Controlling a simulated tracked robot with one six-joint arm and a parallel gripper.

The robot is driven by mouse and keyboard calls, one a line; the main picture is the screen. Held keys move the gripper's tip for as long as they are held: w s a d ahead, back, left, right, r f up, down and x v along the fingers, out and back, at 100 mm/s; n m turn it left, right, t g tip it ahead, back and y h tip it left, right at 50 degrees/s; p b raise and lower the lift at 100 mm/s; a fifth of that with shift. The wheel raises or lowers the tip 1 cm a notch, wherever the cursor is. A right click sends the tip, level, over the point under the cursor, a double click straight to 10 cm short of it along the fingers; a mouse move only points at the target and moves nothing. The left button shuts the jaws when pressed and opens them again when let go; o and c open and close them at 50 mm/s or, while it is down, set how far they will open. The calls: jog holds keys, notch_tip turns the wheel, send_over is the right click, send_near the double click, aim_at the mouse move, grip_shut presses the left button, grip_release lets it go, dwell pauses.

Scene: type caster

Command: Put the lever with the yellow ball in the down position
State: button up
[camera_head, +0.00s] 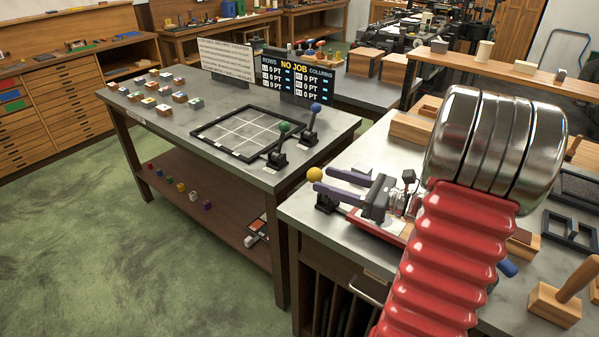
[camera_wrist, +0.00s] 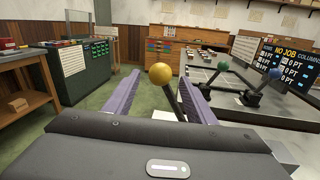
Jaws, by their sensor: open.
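The lever with the yellow ball (camera_head: 315,174) stands at the left edge of the right-hand metal table, on a small black base. In the wrist view its yellow ball (camera_wrist: 160,73) sits between the two purple fingers, with its dark stick tilted down to the right. My gripper (camera_head: 335,181) is open, its purple fingers pointing left toward the lever. In the wrist view my gripper (camera_wrist: 160,88) straddles the lever with a gap on the left side; whether the right finger touches the stick, I cannot tell.
Levers with a green ball (camera_head: 284,127) and a blue ball (camera_head: 315,108) stand on the neighbouring table, beside a black grid frame (camera_head: 243,133). A sign reading NO JOB (camera_head: 300,75) stands behind. Wooden blocks and a stamp (camera_head: 560,296) lie at right.

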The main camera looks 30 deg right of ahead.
jog(key=x, duration=0.8)
jog(key=shift+w+a, duration=0.15)
jog(key=shift+w, duration=0.2)
